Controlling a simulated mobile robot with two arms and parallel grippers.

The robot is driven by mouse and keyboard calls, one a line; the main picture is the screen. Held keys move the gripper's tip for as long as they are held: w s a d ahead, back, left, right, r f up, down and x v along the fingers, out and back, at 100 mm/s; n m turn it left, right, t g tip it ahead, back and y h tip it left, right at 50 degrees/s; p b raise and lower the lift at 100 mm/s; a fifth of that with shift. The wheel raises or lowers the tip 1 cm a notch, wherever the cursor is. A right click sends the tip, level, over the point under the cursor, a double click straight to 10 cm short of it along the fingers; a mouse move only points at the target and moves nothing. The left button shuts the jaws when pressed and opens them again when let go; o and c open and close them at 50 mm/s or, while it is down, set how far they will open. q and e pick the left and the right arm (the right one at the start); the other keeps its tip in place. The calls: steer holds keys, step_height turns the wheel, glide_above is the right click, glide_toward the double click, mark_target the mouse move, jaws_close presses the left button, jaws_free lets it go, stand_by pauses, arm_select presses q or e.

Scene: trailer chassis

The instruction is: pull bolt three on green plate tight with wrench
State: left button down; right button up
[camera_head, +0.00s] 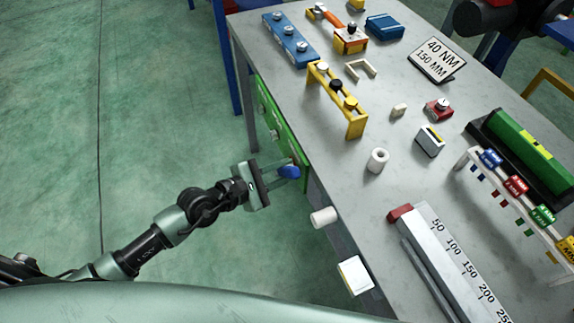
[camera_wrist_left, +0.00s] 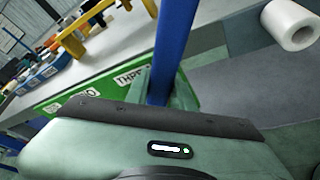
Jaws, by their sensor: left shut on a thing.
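The green plate (camera_head: 284,136) hangs on the table's left side face, with several round bolt heads on it. In the left wrist view the plate (camera_wrist_left: 110,85) shows white labels, one partly readable as "THREE". My left gripper (camera_head: 282,173) is at the plate's lower end, shut on a blue bar (camera_head: 289,172). The bar also rises between the fingers in the left wrist view (camera_wrist_left: 172,45); it looks like the wrench's handle. The wrench's head is hidden, so I cannot tell whether it sits on bolt three. My right gripper is out of view.
The grey table top (camera_head: 310,105) carries a yellow stand (camera_head: 355,125), a blue block with bolts (camera_head: 290,40), a "40 NM 150 MM" sign (camera_head: 437,60) and a scale (camera_head: 455,265). A white roll (camera_head: 323,216) sticks out beside my gripper. The floor left is clear.

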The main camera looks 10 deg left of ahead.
arm_select(q)
steer(key=shift+r, duration=0.15)
steer(key=shift+s+a+b, duration=0.35)
steer(key=shift+s+a, duration=0.1)
steer(key=shift+a, duration=0.25)
steer(key=shift+s+a+b, duration=0.3)
steer(key=shift+s+a, duration=0.1)
steer(key=shift+a, duration=0.3)
steer(key=shift+s+a+b, duration=0.6)
steer(key=shift+s+a, duration=0.2)
steer(key=shift+a, duration=0.35)
